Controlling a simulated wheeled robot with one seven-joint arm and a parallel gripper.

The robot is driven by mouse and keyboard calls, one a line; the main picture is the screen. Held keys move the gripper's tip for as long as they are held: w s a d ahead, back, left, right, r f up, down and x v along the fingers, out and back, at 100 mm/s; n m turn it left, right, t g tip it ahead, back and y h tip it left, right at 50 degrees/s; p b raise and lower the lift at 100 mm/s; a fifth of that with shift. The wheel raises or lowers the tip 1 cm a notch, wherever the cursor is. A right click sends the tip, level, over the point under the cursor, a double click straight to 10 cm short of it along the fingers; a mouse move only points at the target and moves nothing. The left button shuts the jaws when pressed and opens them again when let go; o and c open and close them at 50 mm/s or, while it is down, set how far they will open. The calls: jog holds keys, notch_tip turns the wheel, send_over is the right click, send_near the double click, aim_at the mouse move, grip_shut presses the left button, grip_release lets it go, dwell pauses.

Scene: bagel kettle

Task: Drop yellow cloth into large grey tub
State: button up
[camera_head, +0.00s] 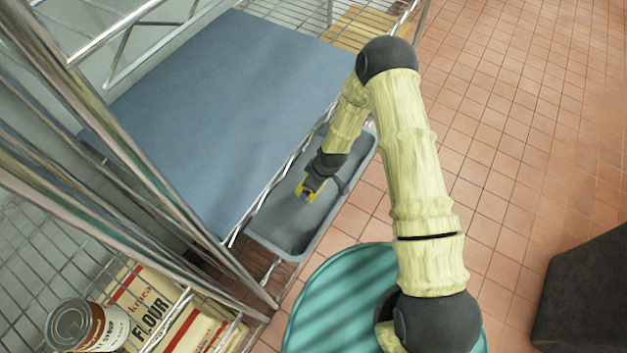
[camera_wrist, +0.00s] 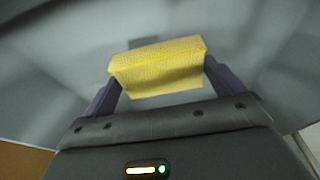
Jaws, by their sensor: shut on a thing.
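The yellow cloth (camera_wrist: 158,68) is a small folded, textured piece held between the two fingers of my gripper (camera_wrist: 157,76) in the wrist view. In the head view a bit of yellow shows at the tip of my gripper (camera_head: 307,190). The large grey tub (camera_head: 277,236) is a long open tub beside the blue-grey surface, partly hidden by my arm. My gripper is over the tub's opening, and grey surface fills most of the wrist view behind the cloth. I cannot tell the exact height of the cloth above the tub's bottom.
A wire rack holds a flat blue-grey sheet (camera_head: 215,105) just left of the tub. Flour bags (camera_head: 165,318) and a can (camera_head: 75,325) stand at lower left. A teal round object (camera_head: 335,300) is at the bottom. Tiled floor (camera_head: 545,130) is open at right, with a dark block (camera_head: 590,295).

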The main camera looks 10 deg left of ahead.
jog(key=shift+f+b, duration=0.3)
jog(key=shift+f, duration=0.15)
jog(key=o, duration=0.5)
jog(key=shift+r, duration=0.1)
jog(key=shift+r+p, duration=0.55)
jog(key=shift+r, duration=0.35)
jog(key=b+v, duration=0.1)
jog(key=v, duration=1)
jog(key=shift+s+r, duration=0.1)
jog(key=shift+r, duration=0.05)
jog(key=shift+d, duration=0.1)
